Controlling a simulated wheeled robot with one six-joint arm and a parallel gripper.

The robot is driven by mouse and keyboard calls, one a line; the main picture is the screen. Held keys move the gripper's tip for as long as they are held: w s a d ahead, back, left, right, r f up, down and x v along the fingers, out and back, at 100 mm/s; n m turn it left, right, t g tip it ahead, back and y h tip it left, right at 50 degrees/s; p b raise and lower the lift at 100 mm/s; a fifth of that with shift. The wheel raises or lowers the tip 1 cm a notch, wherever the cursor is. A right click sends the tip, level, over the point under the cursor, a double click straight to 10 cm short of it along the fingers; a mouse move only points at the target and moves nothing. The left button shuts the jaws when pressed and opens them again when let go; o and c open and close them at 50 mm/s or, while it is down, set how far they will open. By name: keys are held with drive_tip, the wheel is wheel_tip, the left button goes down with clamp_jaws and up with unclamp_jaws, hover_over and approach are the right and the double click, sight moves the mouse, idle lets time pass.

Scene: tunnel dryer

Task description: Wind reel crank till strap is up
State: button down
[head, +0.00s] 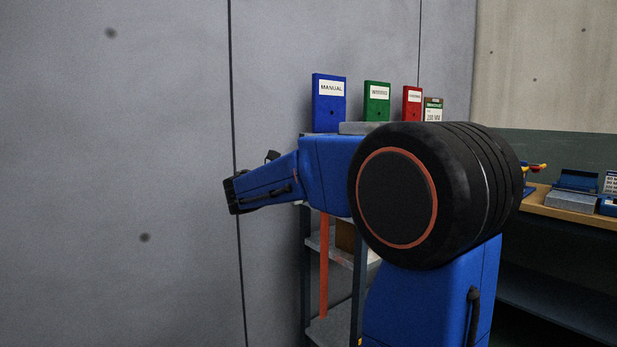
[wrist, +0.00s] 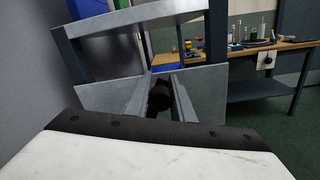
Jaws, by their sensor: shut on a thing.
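In the wrist view my gripper (wrist: 161,84) is shut on a dark, rounded grip (wrist: 159,97), which sits between its two grey fingers. It looks like the crank's handle, but the crank arm behind it does not show clearly. A long orange strip (head: 324,265) hangs straight down at the rack, below my arm. It may be the strap; its upper end is hidden behind my arm. I cannot make out the reel in either view.
A grey metal rack (head: 325,330) stands against the panelled wall (head: 130,170). Blue (head: 328,108), green (head: 376,104) and red (head: 411,105) binders stand on its top. A wooden workbench (wrist: 285,47) with small items is at the right. Green floor shows between.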

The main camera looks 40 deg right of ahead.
drive_tip(key=shift+s+f+m+g, duration=0.25)
drive_tip(key=shift+s+f+m, duration=0.3)
drive_tip(key=shift+f+m, duration=1.9)
drive_tip(key=shift+s+f+m+g, duration=0.4)
drive_tip(key=shift+f+m, duration=0.5)
drive_tip(key=shift+m, duration=3.05)
drive_tip(key=shift+s+f+m+g, duration=0.15)
drive_tip(key=shift+s+f+m, duration=0.5)
drive_tip(key=shift+f+m, duration=1.8)
drive_tip(key=shift+r+m, duration=0.8)
drive_tip(key=shift+m, duration=0.05)
drive_tip(key=c, duration=1.5)
unclamp_jaws()
drive_tip(key=shift+c, duration=0.2)
drive_tip(key=a, duration=1.7)
drive_tip(key=shift+a+f, duration=0.15)
drive_tip(key=shift+f, duration=0.3)
